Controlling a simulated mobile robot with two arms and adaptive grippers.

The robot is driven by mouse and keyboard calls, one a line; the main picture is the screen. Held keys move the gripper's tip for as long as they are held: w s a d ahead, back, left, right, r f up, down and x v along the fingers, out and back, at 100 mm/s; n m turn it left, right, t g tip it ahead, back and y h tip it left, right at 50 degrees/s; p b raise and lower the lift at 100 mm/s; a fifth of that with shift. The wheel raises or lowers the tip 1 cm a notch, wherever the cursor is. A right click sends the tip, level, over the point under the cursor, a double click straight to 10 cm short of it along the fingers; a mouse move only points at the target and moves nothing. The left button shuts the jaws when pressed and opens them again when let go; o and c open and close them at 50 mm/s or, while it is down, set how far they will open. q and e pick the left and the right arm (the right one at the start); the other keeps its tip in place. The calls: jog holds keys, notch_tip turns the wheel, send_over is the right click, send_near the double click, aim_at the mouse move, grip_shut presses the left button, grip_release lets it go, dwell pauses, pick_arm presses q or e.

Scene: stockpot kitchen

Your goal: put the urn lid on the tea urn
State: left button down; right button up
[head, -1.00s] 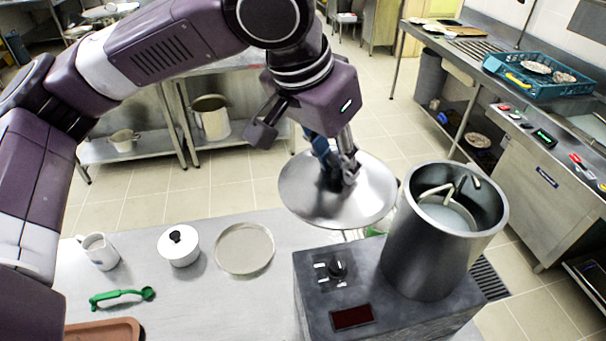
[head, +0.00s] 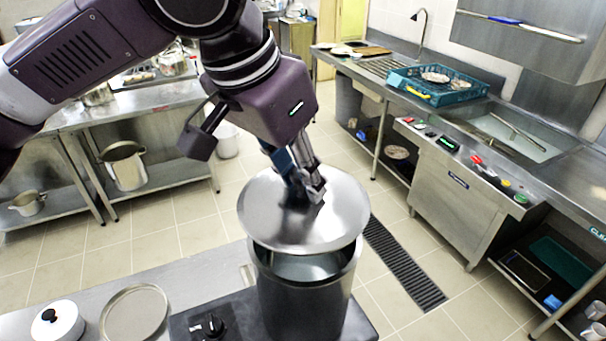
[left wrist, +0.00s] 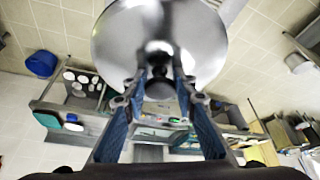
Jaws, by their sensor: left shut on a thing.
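The urn lid (head: 340,215) is a round shiny metal disc, held tilted above the tea urn. My left gripper (head: 308,190) is shut on the knob at its middle. In the left wrist view the lid (left wrist: 125,45) lies just beyond the two blue-padded fingers (left wrist: 160,85). The tea urn (head: 300,300) is a dark metal cylinder on a dark base. Its open mouth shows below the lid's near edge, and the lid hides the far part of the rim. Whether lid and rim touch, I cannot tell. My right gripper is not in view.
A white lidded pot (head: 62,325) and a round plate (head: 135,315) are on the counter left of the urn's base. A blue crate (head: 437,85) sits on the far right counter. Open floor with a drain grate (head: 405,265) lies beyond the urn.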

aim_at(296, 198)
pick_arm(q)
jog(key=shift+a+f+b, duration=0.1)
jog(key=shift+f+b, duration=0.2)
jog(key=shift+f, duration=0.2)
jog(key=shift+f+b, duration=0.35)
jog(key=shift+b, duration=0.05)
jog(key=shift+s+b+x, duration=0.25)
jog(key=shift+b+x, duration=0.9)
jog(key=shift+b, duration=0.1)
jog(key=shift+f, duration=0.4)
jog(key=shift+a+f+b, duration=0.15)
jog(key=shift+f+b, duration=0.15)
jog(key=shift+f, duration=0.3)
